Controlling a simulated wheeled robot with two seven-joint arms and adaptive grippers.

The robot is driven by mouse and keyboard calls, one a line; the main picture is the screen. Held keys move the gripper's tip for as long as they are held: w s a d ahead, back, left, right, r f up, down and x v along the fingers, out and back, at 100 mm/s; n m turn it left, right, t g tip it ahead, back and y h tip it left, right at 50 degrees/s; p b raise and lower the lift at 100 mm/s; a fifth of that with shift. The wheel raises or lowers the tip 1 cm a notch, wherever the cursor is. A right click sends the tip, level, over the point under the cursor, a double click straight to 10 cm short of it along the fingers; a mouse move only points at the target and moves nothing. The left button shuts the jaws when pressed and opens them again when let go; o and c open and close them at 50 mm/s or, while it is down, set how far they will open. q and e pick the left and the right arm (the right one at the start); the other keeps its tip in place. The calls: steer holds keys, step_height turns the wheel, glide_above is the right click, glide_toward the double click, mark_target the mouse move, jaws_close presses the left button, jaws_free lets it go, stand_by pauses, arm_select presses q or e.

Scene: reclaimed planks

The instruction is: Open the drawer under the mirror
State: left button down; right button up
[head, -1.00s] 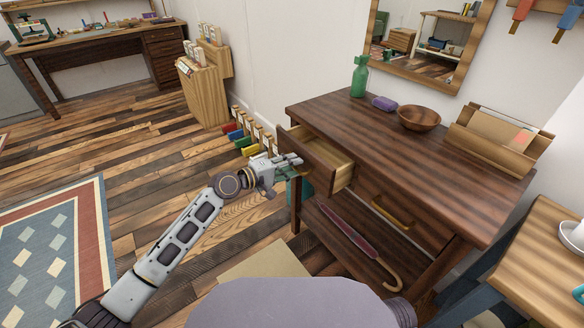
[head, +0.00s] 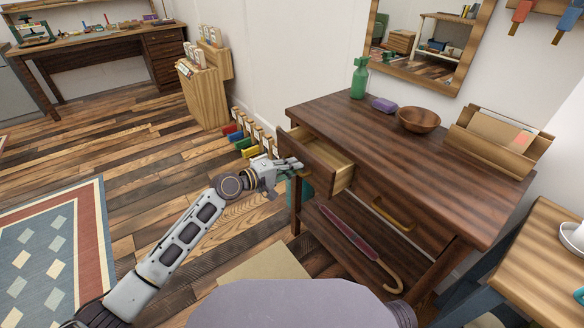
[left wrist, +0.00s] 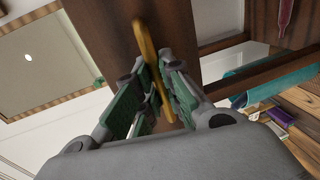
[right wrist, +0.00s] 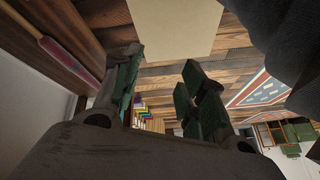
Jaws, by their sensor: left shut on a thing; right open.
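The dark wooden table (head: 345,125) stands against the wall under the mirror (head: 408,70). Its left drawer (head: 343,179) is pulled out, and its pale, empty-looking inside shows. My left gripper (head: 296,167) is at the front of this drawer. In the left wrist view my left gripper (left wrist: 158,98) is shut on the drawer's brass-coloured handle (left wrist: 146,48), which passes between its fingers. The right drawer, with a similar handle (head: 392,213), is closed. My right gripper (right wrist: 158,82) is open and empty in the right wrist view, above the floor.
A green spray bottle (head: 359,77), a purple block (head: 383,105), a wooden bowl (head: 418,120) and a letter holder (head: 490,142) stand on the table. An umbrella (head: 348,232) lies on its lower shelf. A teal bin is partly hidden behind my left gripper.

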arm_select(q)
steer(key=shift+s+a, duration=0.1)
steer(key=f+p+v, duration=0.1)
steer(key=f+v, duration=0.1)
steer(key=v, duration=0.8)
steer(key=shift+s+a+p, duration=0.3)
steer(key=shift+a+p, duration=0.05)
arm_select(e)
steer(key=r, duration=0.2)
steer(key=d+r, duration=0.1)
steer(key=shift+s+r+g, duration=0.15)
steer(key=shift+r+g, duration=0.15)
steer(key=shift+r, duration=0.1)
steer(key=shift+s+h, duration=0.1)
steer(key=shift+h, duration=0.2)
arm_select(q)
steer(key=c, duration=1.5)
jaws_free()
steer(key=shift+c, duration=0.2)
arm_select(e)
steer(key=shift+s+f, duration=0.1)
steer(key=shift+f, duration=0.05)
arm_select(q)
steer(key=shift+a, duration=0.1)
steer(key=v, duration=1.1)
steer(key=shift+s+a, duration=0.3)
